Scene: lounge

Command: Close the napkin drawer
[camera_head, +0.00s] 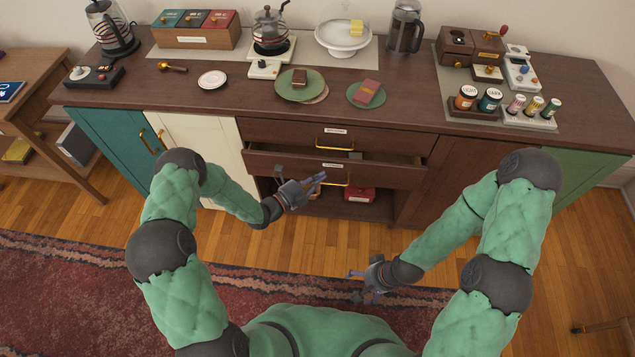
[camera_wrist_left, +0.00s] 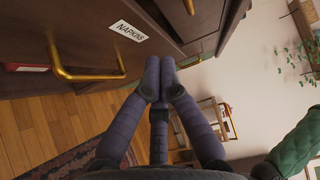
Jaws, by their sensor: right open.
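The napkin drawer (camera_head: 285,164) stands partly open under a shut upper drawer (camera_head: 275,133), and a strip of its inside shows. Its front carries a white label and a brass handle (camera_head: 333,183). In the left wrist view the drawer front (camera_wrist_left: 85,28) shows the label "NAPKINS" (camera_wrist_left: 128,31) and the handle (camera_wrist_left: 62,72). My left gripper (camera_head: 319,180) is at the drawer front, and its fingertips (camera_wrist_left: 160,76) are together beside the label, with nothing between them. Whether they touch the front I cannot tell. My right gripper (camera_head: 357,285) is open and empty, low in front of the sideboard.
The sideboard top (camera_head: 210,105) holds a kettle (camera_head: 112,28), plates (camera_head: 300,85), a cake stand (camera_head: 343,38) and jars (camera_head: 490,99). An open shelf below the drawer holds a red box (camera_head: 360,195). The wooden floor (camera_head: 300,235) and rug (camera_head: 60,290) in front are clear.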

